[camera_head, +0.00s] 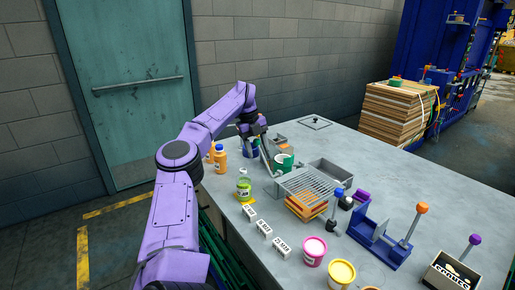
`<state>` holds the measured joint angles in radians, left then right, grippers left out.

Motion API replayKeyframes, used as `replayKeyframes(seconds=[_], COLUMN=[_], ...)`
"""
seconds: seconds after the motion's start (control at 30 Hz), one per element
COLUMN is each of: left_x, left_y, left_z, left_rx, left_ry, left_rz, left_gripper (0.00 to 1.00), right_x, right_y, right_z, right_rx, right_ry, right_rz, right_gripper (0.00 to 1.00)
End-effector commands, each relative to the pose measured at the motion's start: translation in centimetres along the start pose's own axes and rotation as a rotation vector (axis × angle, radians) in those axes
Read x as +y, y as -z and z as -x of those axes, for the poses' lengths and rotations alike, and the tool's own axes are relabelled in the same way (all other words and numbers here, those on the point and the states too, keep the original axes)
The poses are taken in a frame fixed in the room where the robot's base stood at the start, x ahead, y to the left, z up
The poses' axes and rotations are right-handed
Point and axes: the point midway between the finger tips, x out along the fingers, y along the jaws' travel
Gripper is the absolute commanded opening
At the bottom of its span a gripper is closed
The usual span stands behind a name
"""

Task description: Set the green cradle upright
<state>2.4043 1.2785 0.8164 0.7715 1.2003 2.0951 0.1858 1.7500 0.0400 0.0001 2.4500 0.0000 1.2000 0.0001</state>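A small green and white piece (284,161) sits at the back of the table, beside a wire rack; it may be the green cradle, but it is too small to tell its shape or whether it is upright. My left gripper (267,156) reaches down just left of it, from the purple arm. Its fingers are dark and small here, so I cannot tell whether they are open, shut or touching the piece. My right gripper is not in view.
A grey wire rack (311,182) stands over orange trays in mid-table. Orange bottles (220,157), a green-labelled jar (243,188), white labelled blocks (264,229), pink (314,249) and yellow (341,273) tubs, and a blue holder (379,240) surround it.

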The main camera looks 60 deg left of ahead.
Motion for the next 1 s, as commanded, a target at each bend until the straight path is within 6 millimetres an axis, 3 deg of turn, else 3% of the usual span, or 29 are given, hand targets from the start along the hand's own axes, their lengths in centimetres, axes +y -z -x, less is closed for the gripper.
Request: replayKeyframes(seconds=[0.13,0.23,0.4,0.6,1.0], left_x=[-0.1,-0.1,-0.1,-0.1,0.1], left_y=[0.0,0.0,0.0,-0.1,-0.1], left_z=[0.2,1.4,5.7,9.9,10.5], left_rx=[-0.001,-0.002,-0.004,-0.001,0.001], left_ry=[0.0,0.0,0.001,-0.001,0.0], left_rz=[-0.001,0.0,0.003,0.003,0.001], left_gripper=[0.54,0.54,0.54,0.54,0.54], right_x=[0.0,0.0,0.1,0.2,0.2], right_y=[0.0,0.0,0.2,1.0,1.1], right_z=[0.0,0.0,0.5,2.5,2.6], right_rx=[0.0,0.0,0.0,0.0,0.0], right_ry=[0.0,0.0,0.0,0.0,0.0], right_rz=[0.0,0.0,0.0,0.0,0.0], right_gripper=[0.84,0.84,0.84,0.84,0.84])
